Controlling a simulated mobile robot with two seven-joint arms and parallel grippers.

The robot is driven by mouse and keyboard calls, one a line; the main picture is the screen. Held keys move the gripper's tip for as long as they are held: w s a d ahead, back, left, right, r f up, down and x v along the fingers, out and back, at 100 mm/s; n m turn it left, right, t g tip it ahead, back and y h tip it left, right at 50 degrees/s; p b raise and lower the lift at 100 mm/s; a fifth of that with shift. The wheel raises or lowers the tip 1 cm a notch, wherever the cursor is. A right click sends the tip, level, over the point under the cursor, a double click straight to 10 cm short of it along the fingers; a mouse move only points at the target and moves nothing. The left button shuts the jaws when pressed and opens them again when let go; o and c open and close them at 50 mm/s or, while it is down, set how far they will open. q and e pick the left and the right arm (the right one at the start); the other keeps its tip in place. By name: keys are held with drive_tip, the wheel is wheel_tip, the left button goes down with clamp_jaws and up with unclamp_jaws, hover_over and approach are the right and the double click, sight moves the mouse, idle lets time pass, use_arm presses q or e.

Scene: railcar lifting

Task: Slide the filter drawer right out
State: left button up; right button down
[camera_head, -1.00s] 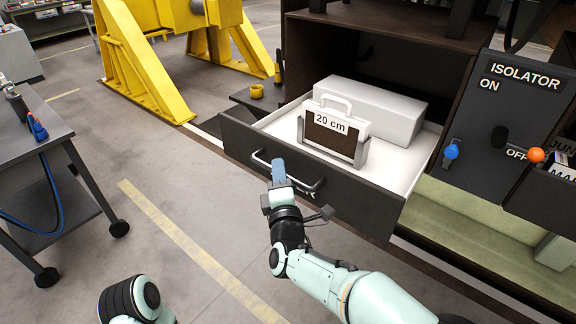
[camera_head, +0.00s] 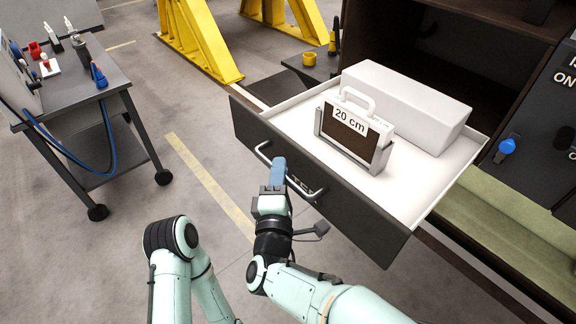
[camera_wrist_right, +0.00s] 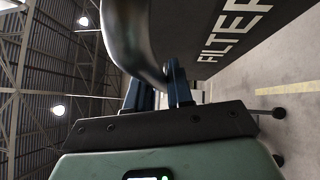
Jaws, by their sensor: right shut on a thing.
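The filter drawer (camera_head: 372,228) is open, standing well out of the dark cabinet (camera_head: 395,38). It has a dark front and a white inside. Its bar handle (camera_head: 303,188) runs along the front. My right gripper (camera_head: 279,168) is shut on this handle. In the right wrist view the blue fingers (camera_wrist_right: 155,88) close around the curved dark handle (camera_wrist_right: 140,38), beside the drawer front lettered FILTER (camera_wrist_right: 215,25). The filter marked 20 cm (camera_head: 352,130) stands in the drawer, with a white block (camera_head: 405,100) behind it. My left gripper is out of view; only left arm links show.
A grey cart (camera_head: 110,85) with tools and a blue hose stands at the left. Yellow stands (camera_head: 205,45) are at the back. The isolator panel (camera_head: 530,125) is at the right. The floor between cart and drawer is clear.

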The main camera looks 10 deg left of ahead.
drive_tip(key=shift+s+a, duration=0.15)
drive_tip(key=c, duration=1.1)
unclamp_jaws()
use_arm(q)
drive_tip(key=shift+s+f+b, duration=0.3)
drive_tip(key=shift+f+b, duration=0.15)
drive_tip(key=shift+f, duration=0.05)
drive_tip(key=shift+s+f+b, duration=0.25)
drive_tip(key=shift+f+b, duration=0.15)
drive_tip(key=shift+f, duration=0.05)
use_arm(e)
drive_tip(key=v, duration=1.3)
drive_tip(key=shift+s, duration=0.2)
